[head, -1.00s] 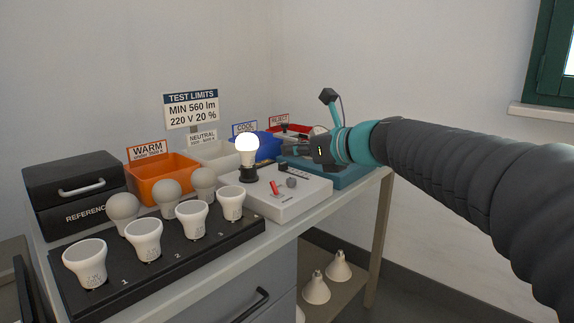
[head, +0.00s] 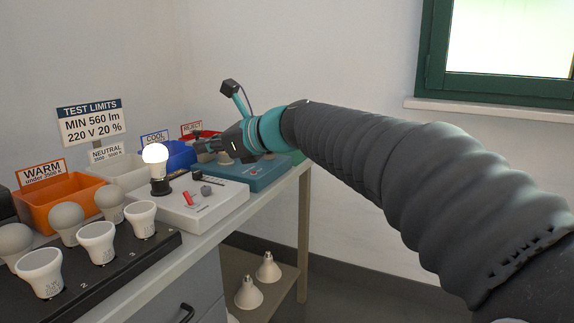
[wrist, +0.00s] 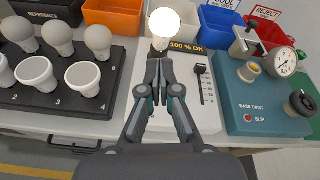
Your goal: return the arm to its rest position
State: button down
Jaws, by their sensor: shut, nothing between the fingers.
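My arm reaches in from the right in the head view, wrapped in a dark ribbed sleeve. My gripper (head: 205,146) is over the bench, partly seen side-on there. In the wrist view my gripper (wrist: 161,62) is shut and empty, its fingertips together just below the lit bulb in the picture. The lit bulb (head: 155,153) stands upright in the socket of the white test unit (head: 222,200); it also shows in the wrist view (wrist: 164,20). Whether the fingertips touch the bulb or unit cannot be told.
A teal base-twist unit (wrist: 262,112) with gauge and knob stands right of the test unit. A black rack (wrist: 60,102) with several bulbs is at left. Orange (head: 55,209), white, blue (head: 180,154) and red bins line the back. Open floor lies right of the bench.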

jog(key=s+d+f+n+g+h, duration=0.1)
jog(key=s+d+f+n+h, duration=0.25)
jog(key=d+f+n, duration=0.45)
jog(key=s+d+f+n+g+h, duration=0.1)
jog(key=s+d+f+n+h, duration=0.3)
jog(key=f+n, duration=0.5)
jog(key=s+d+f+n+t+h, duration=0.1)
jog(key=s+d+f+h, duration=0.2)
jog(key=s+d, duration=0.6)
jog(key=s+d+f+n+h, duration=0.2)
jog(key=s+d+f+h, duration=0.1)
jog(key=s+d+f, duration=0.4)
jog(key=s+d, duration=0.3)
jog(key=d, duration=0.4)
jog(key=shift+s+d+t, duration=0.2)
jog(key=shift+d+t, duration=0.15)
jog(key=shift+t, duration=0.05)
jog(key=shift+a, duration=0.1)
